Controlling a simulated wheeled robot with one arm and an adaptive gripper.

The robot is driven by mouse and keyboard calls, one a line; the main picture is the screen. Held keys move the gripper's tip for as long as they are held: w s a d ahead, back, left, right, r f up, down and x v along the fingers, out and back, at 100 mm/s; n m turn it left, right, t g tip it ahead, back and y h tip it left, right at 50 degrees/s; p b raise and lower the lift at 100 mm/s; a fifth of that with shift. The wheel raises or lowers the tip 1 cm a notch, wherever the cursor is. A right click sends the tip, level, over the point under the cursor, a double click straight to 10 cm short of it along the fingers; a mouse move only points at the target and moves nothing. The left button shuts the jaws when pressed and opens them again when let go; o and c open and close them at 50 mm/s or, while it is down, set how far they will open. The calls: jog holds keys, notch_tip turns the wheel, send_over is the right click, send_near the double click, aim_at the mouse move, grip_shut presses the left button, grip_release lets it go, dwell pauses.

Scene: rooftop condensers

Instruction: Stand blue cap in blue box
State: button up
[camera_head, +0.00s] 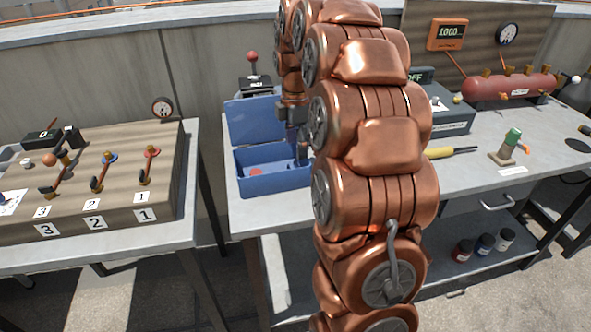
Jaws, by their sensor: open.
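The blue box (268,185) stands on the grey bench with its lid (253,119) raised at the back. A small red item (256,171) lies inside it. My gripper (301,158) is open and reaches down at the right end of the box, with its tips at or inside the opening. My arm hides part of the gripper and the right side of the box. I cannot make out a blue cap for certain; a dark bluish patch shows around the gripper, but I cannot tell what it is.
A board with numbered levers (98,192) fills the left bench. Behind the box is a red-knobbed lever (252,62). To the right are a yellow-handled tool (441,152), a green-topped item (513,137) and a red tank (510,86). Small jars (485,243) stand on the lower shelf.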

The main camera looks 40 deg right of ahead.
aim_at(297, 164)
jog(key=shift+s+f, duration=0.2)
jog(key=shift+f, duration=3)
jog(key=c, duration=0.9)
jog(key=shift+c, duration=0.2)
notch_tip(297, 164, up, 10)
jog(key=shift+r, duration=0.1)
